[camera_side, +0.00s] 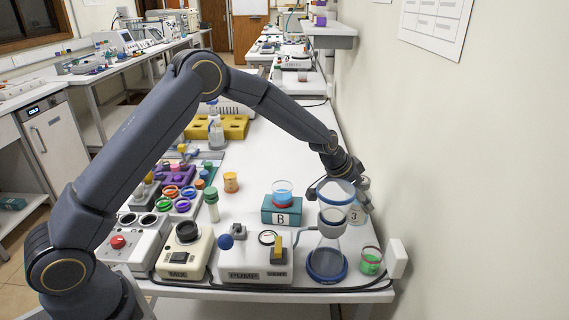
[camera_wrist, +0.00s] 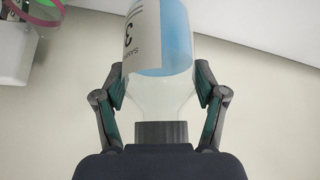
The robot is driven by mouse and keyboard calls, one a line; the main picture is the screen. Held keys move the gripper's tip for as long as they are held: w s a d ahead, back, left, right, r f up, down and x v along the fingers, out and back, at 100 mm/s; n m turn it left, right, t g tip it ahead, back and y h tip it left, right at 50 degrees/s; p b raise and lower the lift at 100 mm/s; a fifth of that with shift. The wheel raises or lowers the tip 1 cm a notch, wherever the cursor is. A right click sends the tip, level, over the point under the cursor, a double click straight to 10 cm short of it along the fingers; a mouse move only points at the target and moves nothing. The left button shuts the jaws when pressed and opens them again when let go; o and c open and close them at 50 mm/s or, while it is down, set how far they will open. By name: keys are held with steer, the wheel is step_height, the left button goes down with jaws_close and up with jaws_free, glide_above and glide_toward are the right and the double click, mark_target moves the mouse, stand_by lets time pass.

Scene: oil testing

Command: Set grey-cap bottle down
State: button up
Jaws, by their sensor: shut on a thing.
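The grey-cap bottle (camera_side: 357,215) is at the right of the bench, near the wall, and has a white label with a 3. In the wrist view the bottle (camera_wrist: 178,60) is clear with blue contents, and its dark grey cap (camera_wrist: 162,132) is nearest the camera. My gripper (camera_side: 360,195) is shut on the bottle, with one finger on each side of its shoulder in the wrist view (camera_wrist: 160,85). The bottle's base is partly hidden in the side view, so I cannot tell whether it touches the bench.
A glass flask with a blue-rimmed funnel (camera_side: 328,245) stands in front of the bottle. A teal block marked B (camera_side: 281,216) holds a beaker to its left. A beaker of green liquid (camera_side: 370,262) is at the front right. White bench (camera_side: 262,165) is clear farther back.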

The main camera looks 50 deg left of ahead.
mark_target(356, 209)
steer(key=shift+f, duration=2.15)
steer(key=shift+f, duration=0.2)
steer(key=o, duration=1.6)
steer(key=shift+c, duration=0.2)
steer(key=shift+r, duration=0.3)
steer(key=v, duration=1.1)
steer(key=shift+s+a+r, duration=0.15)
steer(key=shift+s+r, duration=0.1)
